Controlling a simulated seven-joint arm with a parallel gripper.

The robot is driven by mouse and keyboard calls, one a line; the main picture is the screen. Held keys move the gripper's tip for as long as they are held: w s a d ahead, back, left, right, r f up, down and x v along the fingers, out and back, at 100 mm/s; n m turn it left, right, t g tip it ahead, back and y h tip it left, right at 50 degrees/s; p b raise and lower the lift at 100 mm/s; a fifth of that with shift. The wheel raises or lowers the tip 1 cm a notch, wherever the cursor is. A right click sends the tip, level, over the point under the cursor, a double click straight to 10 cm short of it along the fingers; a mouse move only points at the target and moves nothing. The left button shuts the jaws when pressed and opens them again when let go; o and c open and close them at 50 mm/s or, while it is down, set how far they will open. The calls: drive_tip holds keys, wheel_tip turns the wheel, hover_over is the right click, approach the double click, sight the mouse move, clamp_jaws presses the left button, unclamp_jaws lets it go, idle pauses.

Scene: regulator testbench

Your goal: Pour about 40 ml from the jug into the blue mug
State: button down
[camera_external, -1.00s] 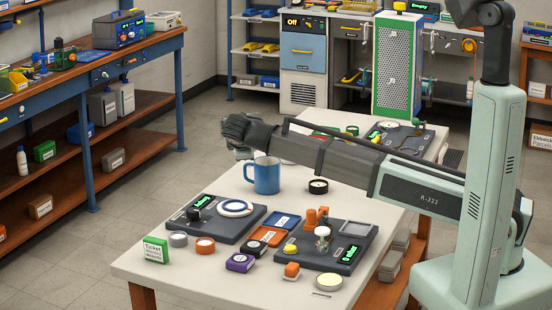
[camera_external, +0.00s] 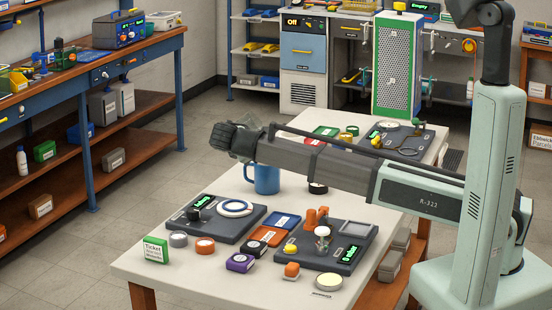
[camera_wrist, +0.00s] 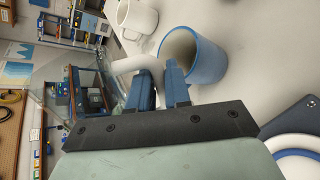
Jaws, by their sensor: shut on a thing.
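My gripper (camera_wrist: 158,88) is shut on the white handle of the jug (camera_wrist: 128,64) in the wrist view. The jug's body looks clear and lies left of the fingers, hard to make out against the room behind. The blue mug (camera_wrist: 208,62) is just beyond the fingers to the right, with its pale inside showing; no liquid can be made out in it. In the external view my gripper (camera_external: 237,138) is above and left of the blue mug (camera_external: 266,180), which stands upright on the table. My arm covers part of its top. The jug's tilt and level cannot be read.
A white mug (camera_wrist: 138,18) stands beyond the blue mug in the wrist view. A dark testbench panel (camera_external: 215,222) and a second panel (camera_external: 330,250) lie nearer the camera, with small pucks and boxes around. The table's left edge is close to the blue mug.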

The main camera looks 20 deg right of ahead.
drive_tip(key=shift+s+d+f+n+h, duration=0.15)
drive_tip(key=shift+d+n+h, duration=0.3)
drive_tip(key=shift+h, duration=0.25)
drive_tip(key=shift+d+r+n+h, duration=0.15)
drive_tip(key=shift+r+n+h, duration=0.4)
drive_tip(key=shift+r, duration=0.2)
drive_tip(key=shift+a+n+g+h, duration=0.3)
drive_tip(key=shift+n+h, duration=0.2)
drive_tip(key=shift+h, duration=0.05)
drive_tip(key=shift+w+a+r+n+h, duration=0.2)
drive_tip(key=shift+r+n+h, duration=0.15)
drive_tip(key=shift+n+h, duration=0.25)
drive_tip(key=shift+w+a+r+n+h, duration=0.15)
drive_tip(key=shift+r+n+h, duration=0.15)
drive_tip(key=shift+n+h, duration=0.3)
drive_tip(key=shift+w+a+r+n+h, duration=0.2)
drive_tip(key=shift+r+n+h, duration=0.15)
drive_tip(key=shift+n+h, duration=0.25)
drive_tip(key=shift+d, duration=0.1)
